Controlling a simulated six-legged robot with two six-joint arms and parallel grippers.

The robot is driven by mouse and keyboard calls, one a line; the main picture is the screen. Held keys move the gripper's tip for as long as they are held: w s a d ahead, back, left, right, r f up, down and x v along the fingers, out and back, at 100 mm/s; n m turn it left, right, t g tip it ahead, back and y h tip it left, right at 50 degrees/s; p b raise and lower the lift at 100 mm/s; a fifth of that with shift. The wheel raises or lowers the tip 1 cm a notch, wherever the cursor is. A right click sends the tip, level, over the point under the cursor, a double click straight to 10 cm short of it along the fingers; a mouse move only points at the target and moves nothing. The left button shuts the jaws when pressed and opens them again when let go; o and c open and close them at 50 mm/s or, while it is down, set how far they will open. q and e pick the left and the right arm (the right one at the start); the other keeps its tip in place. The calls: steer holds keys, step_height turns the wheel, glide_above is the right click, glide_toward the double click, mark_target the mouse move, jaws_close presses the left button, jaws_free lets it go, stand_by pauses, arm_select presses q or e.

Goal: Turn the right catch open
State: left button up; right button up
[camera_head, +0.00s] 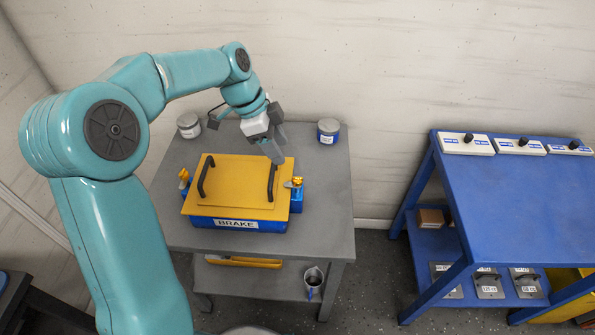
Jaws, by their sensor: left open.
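The right catch (294,183) is a small yellow piece on a blue block at the right side of the box labelled BRAKE (236,225). The left catch (184,176) is a similar yellow piece on the opposite side. A yellow lid (236,185) with two dark handles lies on the blue box. My left gripper (276,157) is open and points down near the right handle (271,183), up and to the left of the right catch in the picture. I cannot tell whether it touches the handle. My right gripper is not in view.
The box stands on a grey table (330,208). Two lidded jars (189,125) (328,131) stand at its back. A lower shelf holds a yellow tray (243,262) and a metal mug (313,282). A blue bench (510,200) with several knobbed boxes stands at right.

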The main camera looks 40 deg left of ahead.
mark_target(297, 177)
arm_select(q)
steer(key=x, duration=1)
steer(key=shift+d, duration=0.2)
steer(key=shift+f, duration=0.15)
steer(key=shift+w, duration=0.1)
jaws_close()
